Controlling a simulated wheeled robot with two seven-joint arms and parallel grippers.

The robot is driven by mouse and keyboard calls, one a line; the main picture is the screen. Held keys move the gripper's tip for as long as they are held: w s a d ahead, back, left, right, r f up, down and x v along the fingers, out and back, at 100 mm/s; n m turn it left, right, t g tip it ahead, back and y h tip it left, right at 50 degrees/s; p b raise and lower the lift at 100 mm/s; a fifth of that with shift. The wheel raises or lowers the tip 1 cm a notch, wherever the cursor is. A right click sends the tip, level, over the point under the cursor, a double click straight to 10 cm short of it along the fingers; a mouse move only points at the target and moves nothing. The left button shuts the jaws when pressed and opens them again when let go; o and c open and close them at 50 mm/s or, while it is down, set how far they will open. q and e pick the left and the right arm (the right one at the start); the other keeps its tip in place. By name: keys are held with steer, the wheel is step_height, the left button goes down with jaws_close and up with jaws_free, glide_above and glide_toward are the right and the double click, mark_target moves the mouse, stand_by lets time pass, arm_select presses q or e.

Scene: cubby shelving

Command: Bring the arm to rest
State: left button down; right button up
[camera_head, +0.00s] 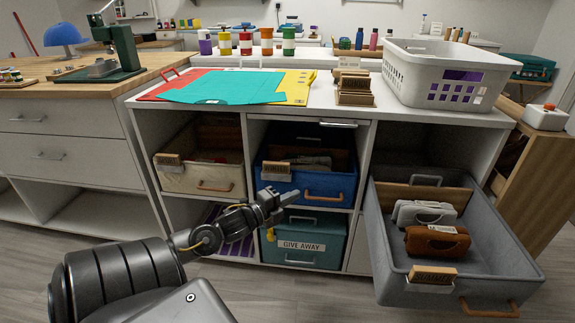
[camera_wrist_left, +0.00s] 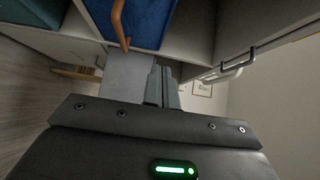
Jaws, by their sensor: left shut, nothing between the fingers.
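My left gripper (camera_head: 274,203) is shut and empty in the head view. Its arm comes in from the lower left and reaches up in front of the cubby shelving. The fingers are in front of the lower edge of the blue bin (camera_head: 330,186), close to its brown handle (camera_head: 315,197); I cannot tell whether they touch. The left wrist view shows the closed fingers (camera_wrist_left: 161,86), with the blue bin (camera_wrist_left: 147,22) and its handle (camera_wrist_left: 120,22) beyond them. My right gripper is not in view.
A grey bin (camera_head: 388,268) at the right is pulled out and holds two bags. A cream bin (camera_head: 185,180) and a teal "GIVE AWAY" bin (camera_head: 318,252) sit in cubbies. A white basket (camera_head: 405,78) and colored folders (camera_head: 225,87) lie on the top. Floor shows in front.

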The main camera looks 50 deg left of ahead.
arm_select(q)
steer(key=shift+s, duration=0.75)
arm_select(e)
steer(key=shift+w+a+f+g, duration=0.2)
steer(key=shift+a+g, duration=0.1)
